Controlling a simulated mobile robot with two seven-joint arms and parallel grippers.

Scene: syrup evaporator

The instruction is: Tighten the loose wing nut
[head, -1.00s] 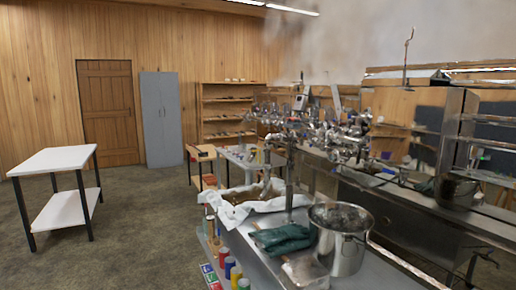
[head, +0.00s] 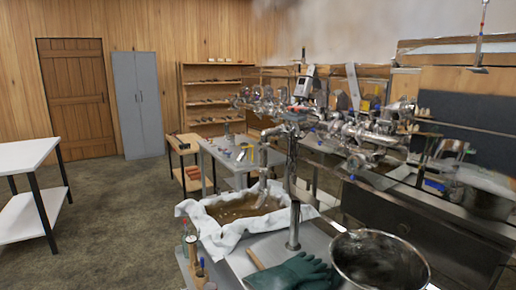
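Neither of my grippers shows in the head view. I cannot pick out the wing nut; it is too small or hidden. A cluster of shiny metal pipes and valves (head: 375,133) runs above the evaporator (head: 400,215) at the right. A vertical metal post with fittings (head: 294,190) stands on the near metal bench (head: 312,243), left of the evaporator.
The near bench holds green gloves (head: 292,272), a metal bucket (head: 380,262) and a cloth-lined basin of brown liquid (head: 242,207). A grey table (head: 222,155) with small items stands behind. A white table (head: 22,158) is at left. Floor between is clear.

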